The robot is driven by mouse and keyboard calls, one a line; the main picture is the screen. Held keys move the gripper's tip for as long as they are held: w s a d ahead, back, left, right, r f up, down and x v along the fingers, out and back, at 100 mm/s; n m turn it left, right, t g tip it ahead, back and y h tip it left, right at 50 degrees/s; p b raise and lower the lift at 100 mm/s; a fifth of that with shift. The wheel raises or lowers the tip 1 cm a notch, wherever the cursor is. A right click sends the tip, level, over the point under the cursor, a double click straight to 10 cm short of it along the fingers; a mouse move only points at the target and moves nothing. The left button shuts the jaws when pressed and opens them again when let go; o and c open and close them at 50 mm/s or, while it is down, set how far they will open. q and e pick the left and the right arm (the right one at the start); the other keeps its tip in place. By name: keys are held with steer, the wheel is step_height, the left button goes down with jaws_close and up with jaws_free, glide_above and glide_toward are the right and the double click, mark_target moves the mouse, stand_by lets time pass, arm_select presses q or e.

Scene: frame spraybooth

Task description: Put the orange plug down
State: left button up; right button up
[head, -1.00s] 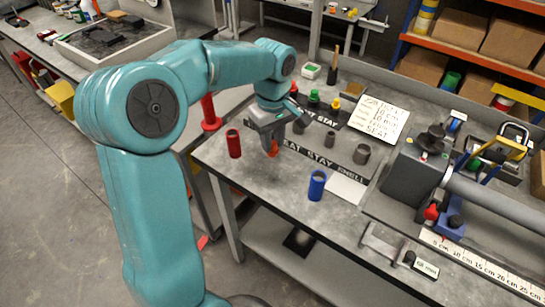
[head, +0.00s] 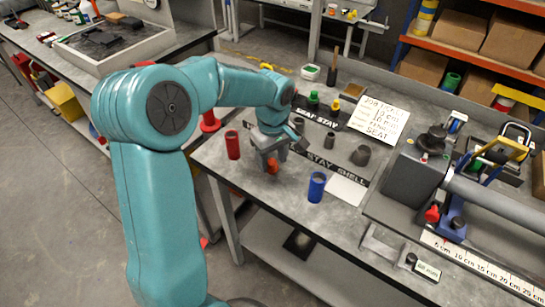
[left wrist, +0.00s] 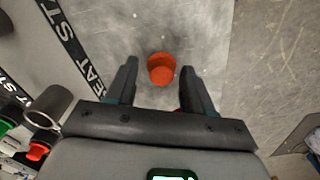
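The orange plug (head: 272,167) is at the grey bench top, between the red cylinder and the blue cylinder. It also shows in the left wrist view (left wrist: 161,68) as a round orange shape with a wider rim. My left gripper (head: 274,160) is low over the bench, pointing down around the plug. In the left wrist view its two fingers (left wrist: 160,75) stand apart, one on each side of the plug, with a visible gap on both sides. The plug's underside is hidden. My right gripper is in neither view.
A red cylinder (head: 232,145) stands left of the plug and a blue cylinder (head: 316,187) right of it. Black lettered strips (head: 330,163), grey rings (head: 361,155) and a handwritten card (head: 379,119) lie behind. Bare bench top (head: 255,185) is in front.

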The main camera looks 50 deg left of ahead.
mark_target(273, 162)
arm_select(q)
steer(key=shift+s+r, duration=0.1)
steer(key=shift+r, duration=0.1)
steer(key=shift+r, duration=0.25)
step_height(273, 162, up, 12)
steer(key=p, duration=0.1)
steer(key=shift+f, duration=0.15)
steer(key=shift+d, duration=0.1)
